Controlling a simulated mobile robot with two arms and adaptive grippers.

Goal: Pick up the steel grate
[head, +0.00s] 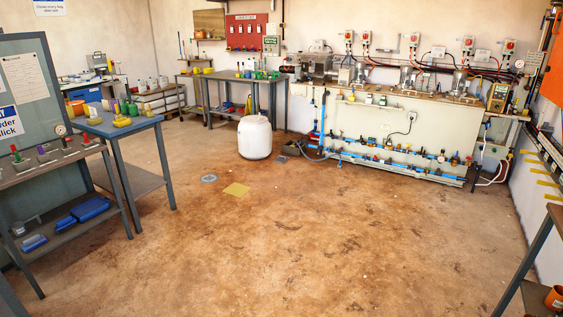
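I cannot tell for sure which thing is the steel grate. A small grey, round, flat piece (208,178) lies on the floor left of centre and may be a grate or drain cover. A dark grey flat piece (281,159) lies on the floor right of the white drum and may also be a grate. Both are too small to make out any bars. Neither of my grippers is in the head view.
A white drum (255,138) stands on the floor beyond a flat yellow square (236,190). A blue-topped bench (112,126) and a grey shelf unit (60,165) stand left. A pump bench with blue pipes (400,125) lines the back right. The middle floor is open.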

